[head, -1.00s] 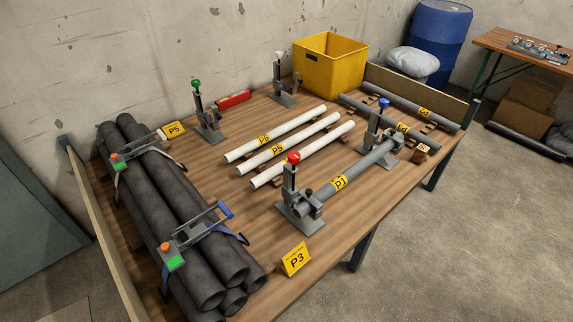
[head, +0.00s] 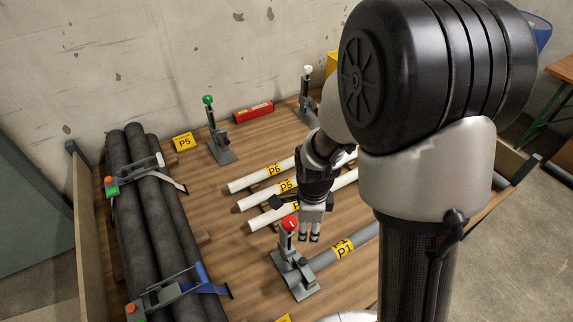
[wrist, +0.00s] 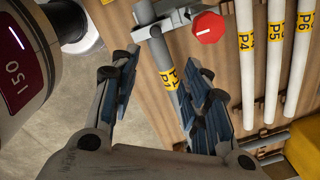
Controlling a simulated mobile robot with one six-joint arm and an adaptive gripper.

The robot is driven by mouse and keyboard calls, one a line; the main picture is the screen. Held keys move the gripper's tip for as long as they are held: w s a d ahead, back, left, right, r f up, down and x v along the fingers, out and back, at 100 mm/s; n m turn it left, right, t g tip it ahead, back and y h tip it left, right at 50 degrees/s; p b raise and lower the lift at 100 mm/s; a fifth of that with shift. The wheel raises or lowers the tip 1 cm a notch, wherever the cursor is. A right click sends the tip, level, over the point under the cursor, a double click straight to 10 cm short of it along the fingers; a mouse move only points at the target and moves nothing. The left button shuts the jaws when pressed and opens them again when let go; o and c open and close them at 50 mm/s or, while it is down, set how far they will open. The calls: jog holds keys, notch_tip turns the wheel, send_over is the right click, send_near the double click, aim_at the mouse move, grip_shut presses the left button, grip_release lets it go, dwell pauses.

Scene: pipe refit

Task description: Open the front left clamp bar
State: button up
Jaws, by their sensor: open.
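The front left clamp has a red knob (head: 289,224) on an upright grey post and a grey base (head: 299,276). It stands at the end of the grey pipe P1 (head: 366,241), which lies along the table. In the wrist view the red knob (wrist: 208,27) is at the top, right of the pipe P1 (wrist: 157,52). My gripper (head: 310,236) points down just right of the red knob. In the wrist view its fingers (wrist: 160,95) are spread apart, with nothing held between them. The clamp bar is too small to read clearly.
White pipes (head: 262,176) lie behind the red clamp. A green-knobbed clamp (head: 218,150) and a white-knobbed clamp (head: 307,105) stand along the back. Strapped dark pipes (head: 150,225) fill the left side. My arm hides the table's right part.

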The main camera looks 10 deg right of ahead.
aim_at(303, 261)
notch_tip(303, 261, down, 20)
jog(key=m+b, duration=0.2)
jog(key=b, duration=0.3)
jog(key=shift+s+a+f, duration=0.1)
jog(key=shift+a+f, duration=0.05)
jog(key=shift+f, duration=0.05)
grip_shut()
dwell(0.4)
